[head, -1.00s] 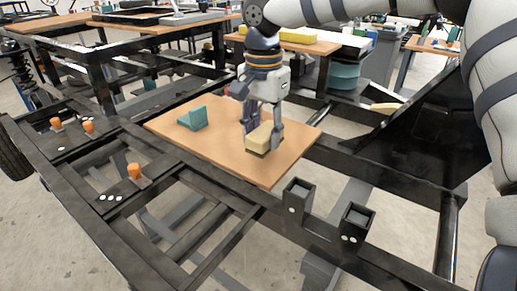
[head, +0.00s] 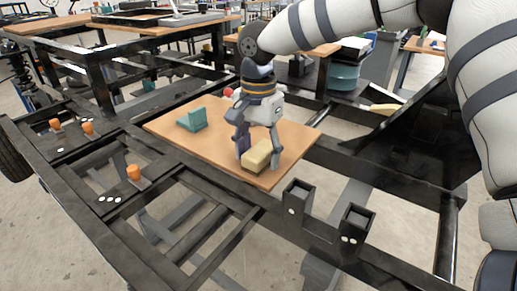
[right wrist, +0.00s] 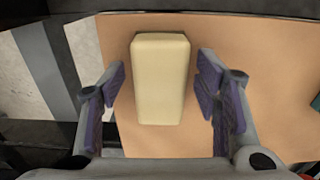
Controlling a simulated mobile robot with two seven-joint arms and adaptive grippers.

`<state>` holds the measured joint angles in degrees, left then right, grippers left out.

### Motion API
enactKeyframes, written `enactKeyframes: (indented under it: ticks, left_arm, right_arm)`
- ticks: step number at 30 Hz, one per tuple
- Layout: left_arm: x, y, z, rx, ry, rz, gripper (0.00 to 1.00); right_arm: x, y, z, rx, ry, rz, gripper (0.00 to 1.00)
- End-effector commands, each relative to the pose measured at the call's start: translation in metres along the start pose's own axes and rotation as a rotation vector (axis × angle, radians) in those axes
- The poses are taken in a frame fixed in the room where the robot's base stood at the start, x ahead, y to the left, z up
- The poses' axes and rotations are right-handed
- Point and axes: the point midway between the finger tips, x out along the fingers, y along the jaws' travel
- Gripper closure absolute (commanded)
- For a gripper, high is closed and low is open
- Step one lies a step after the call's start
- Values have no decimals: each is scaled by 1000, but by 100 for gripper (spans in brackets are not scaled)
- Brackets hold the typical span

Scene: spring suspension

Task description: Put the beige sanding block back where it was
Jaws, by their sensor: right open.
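The beige sanding block (head: 257,156) lies on the wooden board (head: 285,172), near its front corner. My right gripper (head: 260,160) is open and low over the board, with a finger on each side of the block. In the right wrist view the beige block (right wrist: 161,78) lies between the two purple-padded fingers (right wrist: 162,85), with a gap on both sides. My left gripper is not in view.
A teal angled piece (head: 193,119) stands on the board's left part. Black frame rails surround the board, with two square black posts (head: 298,197) at its front right. Orange knobs (head: 134,172) stand on the left rail.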

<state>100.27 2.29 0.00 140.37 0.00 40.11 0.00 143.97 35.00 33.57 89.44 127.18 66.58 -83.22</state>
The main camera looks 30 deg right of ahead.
Motion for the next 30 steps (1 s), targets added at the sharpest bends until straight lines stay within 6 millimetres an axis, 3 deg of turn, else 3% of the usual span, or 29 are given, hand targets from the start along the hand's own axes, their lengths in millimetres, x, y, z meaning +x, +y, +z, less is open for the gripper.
enactKeyframes:
  ticks: [4,12,15,21,30]
  left_arm:
    - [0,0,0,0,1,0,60]
    - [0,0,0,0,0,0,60]
    - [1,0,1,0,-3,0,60]
    - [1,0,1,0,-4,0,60]
    - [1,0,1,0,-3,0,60]
  right_arm:
    - [-18,-1,0,1,2,-5,43]
    - [-90,-1,0,0,1,-4,43]
    - [-109,-1,0,0,0,-1,43]
    - [-124,0,0,-1,-1,1,43]
    - [-124,0,0,-1,0,1,43]
